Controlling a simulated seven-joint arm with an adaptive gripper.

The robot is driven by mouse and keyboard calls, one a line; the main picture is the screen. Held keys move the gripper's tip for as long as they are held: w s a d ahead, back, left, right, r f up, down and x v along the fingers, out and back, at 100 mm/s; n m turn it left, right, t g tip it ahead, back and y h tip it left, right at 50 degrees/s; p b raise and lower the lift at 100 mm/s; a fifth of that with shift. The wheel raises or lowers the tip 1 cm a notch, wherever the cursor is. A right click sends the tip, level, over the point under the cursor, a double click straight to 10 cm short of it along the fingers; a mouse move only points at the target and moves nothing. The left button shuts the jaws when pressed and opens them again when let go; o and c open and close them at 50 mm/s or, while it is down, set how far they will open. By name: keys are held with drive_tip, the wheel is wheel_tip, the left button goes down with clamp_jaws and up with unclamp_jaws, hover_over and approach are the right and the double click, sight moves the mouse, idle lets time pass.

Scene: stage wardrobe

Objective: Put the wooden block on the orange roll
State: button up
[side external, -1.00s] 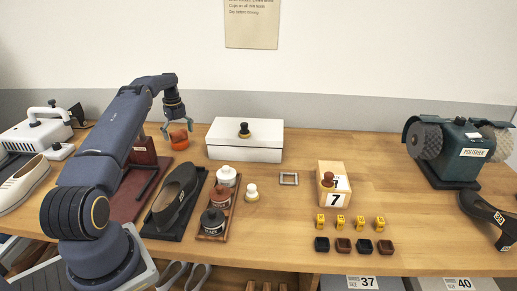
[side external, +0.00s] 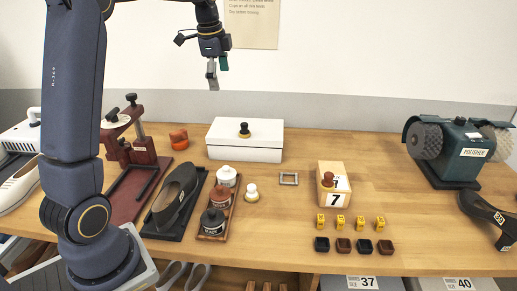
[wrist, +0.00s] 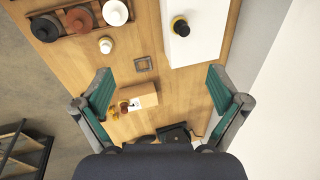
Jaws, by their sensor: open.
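The orange roll (side external: 179,139) is a small orange-red piece with a darker patch, on the bench left of the white box. It is too small to tell whether anything rests on it. A pale wooden block (side external: 333,184) with a white "7" card and a brown knob stands right of centre; it also shows in the wrist view (wrist: 140,97). I cannot tell whether it is the task's block. My gripper (side external: 213,82) hangs high above the white box, apart from everything. In the wrist view my gripper (wrist: 158,70) is open and empty, its green-padded fingers wide apart.
The white box (side external: 245,141) with a black knob stands at the back. Several pots on a tray (side external: 208,235), a black shoe (side external: 176,196) and a red-brown stand (side external: 140,150) are left. The polisher (side external: 461,150) is right.

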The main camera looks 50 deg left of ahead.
drive_tip(key=s+d+r+n+t, duration=0.2)
drive_tip(key=s+d+n, duration=0.3)
drive_tip(key=s+d, duration=0.8)
drive_tip(key=s+d+f+n+t+h, duration=0.1)
drive_tip(key=s+d+f+n, duration=0.3)
drive_tip(key=s+d+f, duration=0.2)
drive_tip(key=s+d, duration=0.2)
drive_tip(key=s, duration=0.1)
drive_tip(key=shift+d+n, duration=0.35)
drive_tip(key=shift+n, duration=0.05)
